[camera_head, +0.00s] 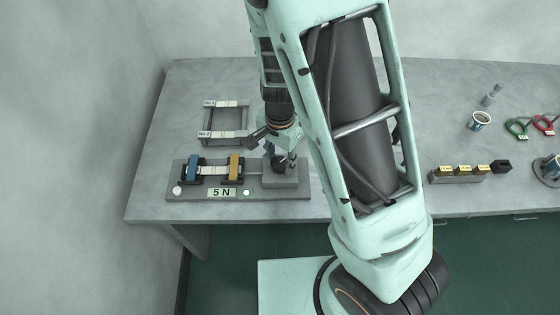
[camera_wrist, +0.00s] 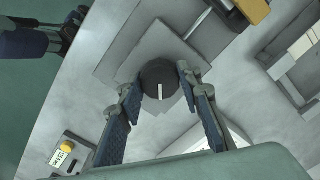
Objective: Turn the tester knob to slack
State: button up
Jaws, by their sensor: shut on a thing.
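The tester (camera_head: 178,192) is a dark grey base on the table, with a blue clamp (camera_head: 190,170), a yellow clamp (camera_head: 235,165) and a sign reading "5 N" (camera_head: 221,193). A pale strip lies between the clamps. The tester knob (camera_wrist: 158,80) is round and black with a white pointer line, set on a grey block (camera_head: 288,181) at the tester's right end. My gripper (camera_head: 277,153) reaches down over this block. In the wrist view my gripper (camera_wrist: 160,83) has its fingers on both sides of the knob, shut on it. The pointer line runs toward the bottom of the picture.
A grey frame (camera_head: 204,121) with pale labelled strips stands behind the tester. Walls bound the left and back.

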aim_at(280, 162)
jog(key=n+b, duration=0.2)
jog(key=n, duration=0.3)
jog(key=shift+f+n, duration=0.1)
jog(key=shift+n, duration=0.2)
jog(key=shift+n+b, duration=0.9)
jog(key=shift+n, duration=1.2)
jog(key=o, duration=1.2)
jog(key=shift+c, duration=0.2)
jog(key=shift+r, duration=0.2)
notch_tip(280, 162, up, 12)
jog(key=shift+f, duration=0.1)
